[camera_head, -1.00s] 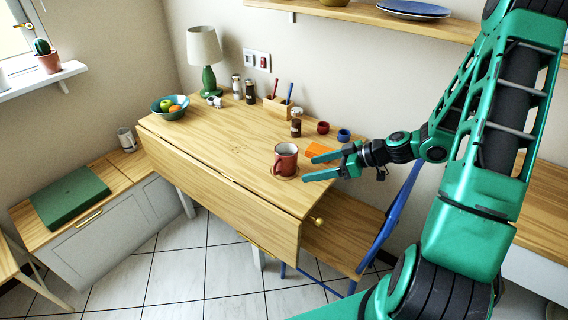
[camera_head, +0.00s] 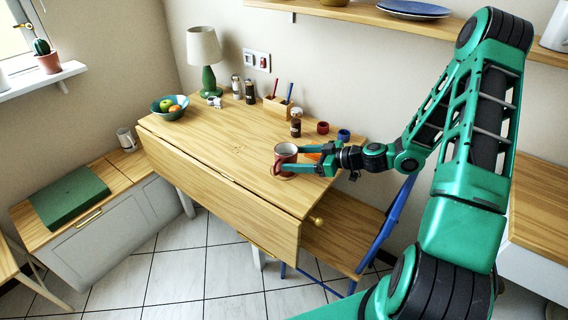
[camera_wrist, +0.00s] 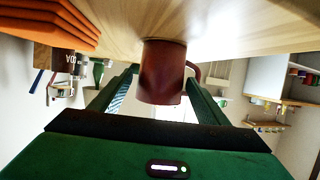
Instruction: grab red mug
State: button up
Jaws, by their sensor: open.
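The red mug (camera_head: 285,157) stands upright near the front right edge of the wooden table, on what looks like a small round coaster. In the wrist view the mug (camera_wrist: 162,72) is between the two green fingers, with its handle on the right side. My gripper (camera_head: 301,160) is open, coming from the right, with its fingers reaching around the mug. In the wrist view my gripper (camera_wrist: 160,88) shows a gap between each finger and the mug body. The far finger partly covers nothing of the mug's rim in the head view.

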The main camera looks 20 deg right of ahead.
jog(key=x, duration=0.4)
jog(key=shift+w+a+r, duration=0.1)
jog(key=shift+a, duration=0.1)
jog(key=c, duration=1)
jog(key=shift+r, duration=0.15)
